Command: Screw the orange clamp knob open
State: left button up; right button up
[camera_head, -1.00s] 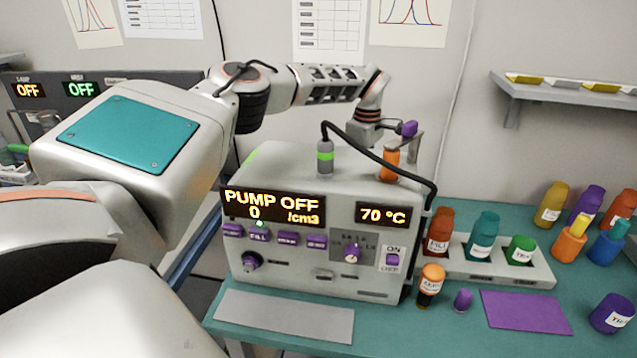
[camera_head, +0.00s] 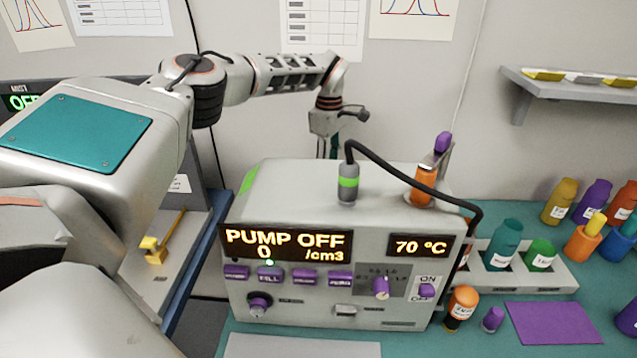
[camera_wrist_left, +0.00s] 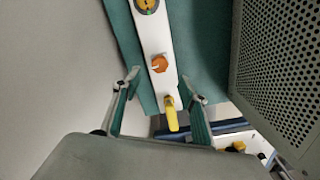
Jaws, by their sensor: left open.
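In the left wrist view, an orange knob (camera_wrist_left: 158,63) sits on a white strip (camera_wrist_left: 152,38) beyond my fingertips. A yellow lever (camera_wrist_left: 171,115) is on the same strip, nearer my wrist. My left gripper (camera_wrist_left: 160,77) is open, with one finger on each side of the strip, and nothing is held. The knob appears between the lines of the fingers, slightly past the tips; I see no contact. In the head view my left gripper (camera_head: 328,146) points down behind the machine (camera_head: 290,190), its tips partly hidden. The orange knob is hidden there. My right gripper is out of view.
A perforated grey panel (camera_wrist_left: 275,65) stands close on the right in the wrist view. On the machine's top are a probe (camera_head: 348,183) with a black cable and an orange vial (camera_head: 424,186). Bottles stand on the bench to the right.

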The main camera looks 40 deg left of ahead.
pick_arm(q)
jog(key=shift+a+f, duration=0.1)
jog(key=shift+f, duration=3.75)
jog(key=c, duration=1.1)
